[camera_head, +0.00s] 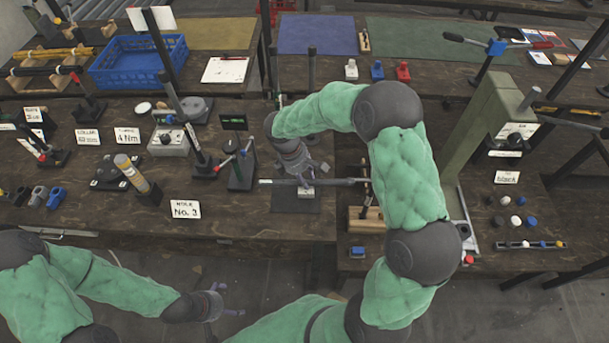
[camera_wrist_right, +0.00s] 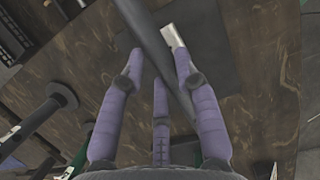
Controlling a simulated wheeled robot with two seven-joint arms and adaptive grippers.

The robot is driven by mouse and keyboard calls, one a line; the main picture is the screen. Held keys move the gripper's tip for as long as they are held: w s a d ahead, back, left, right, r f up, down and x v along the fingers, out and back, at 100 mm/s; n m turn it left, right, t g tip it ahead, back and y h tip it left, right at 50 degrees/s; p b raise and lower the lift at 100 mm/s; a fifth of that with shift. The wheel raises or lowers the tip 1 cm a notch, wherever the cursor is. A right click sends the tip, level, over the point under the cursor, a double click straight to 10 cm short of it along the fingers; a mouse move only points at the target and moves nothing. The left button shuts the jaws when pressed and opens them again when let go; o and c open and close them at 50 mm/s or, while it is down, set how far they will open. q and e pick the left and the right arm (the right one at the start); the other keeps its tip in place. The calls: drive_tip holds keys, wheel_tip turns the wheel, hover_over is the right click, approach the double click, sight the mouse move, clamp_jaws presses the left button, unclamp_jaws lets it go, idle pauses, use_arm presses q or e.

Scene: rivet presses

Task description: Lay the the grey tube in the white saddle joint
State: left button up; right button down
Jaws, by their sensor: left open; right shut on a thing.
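My right gripper (camera_head: 303,174) is shut on the grey tube (camera_head: 338,182), which lies roughly level across the picture over a dark plate on the bench. In the right wrist view the tube (camera_wrist_right: 150,40) passes slantwise between my purple fingers (camera_wrist_right: 160,80). A small white piece, likely the white saddle joint (camera_head: 306,193), shows just under the tube in the head view. In the wrist view this white piece (camera_wrist_right: 174,37) is beside the tube and partly hidden; I cannot tell whether they touch. My left gripper (camera_head: 213,305) is open and empty, low in front of the bench.
A hand-lever press (camera_head: 240,165) stands left of the right gripper, with a sign "Hole No. 3" (camera_head: 185,209) in front. A tall green press column (camera_head: 480,130) stands right.

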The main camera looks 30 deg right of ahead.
sight(305, 191)
drive_tip(key=shift+f+b, duration=0.75)
drive_tip(key=shift+f, duration=0.8)
drive_tip(key=shift+s+f, duration=0.1)
drive_tip(key=shift+f, duration=0.35)
drive_tip(key=shift+s+a+f, duration=0.15)
drive_tip(key=shift+s+f, duration=0.1)
drive_tip(key=shift+f, duration=0.05)
drive_tip(key=c, duration=1.1)
unclamp_jaws()
drive_tip(key=o, duration=0.3)
drive_tip(key=shift+b, duration=0.3)
drive_tip(key=shift+w+f, duration=0.1)
drive_tip(key=shift+w, duration=0.1)
drive_tip(key=shift+w+r, duration=0.1)
drive_tip(key=shift+r, duration=0.15)
drive_tip(key=shift+r, duration=0.1)
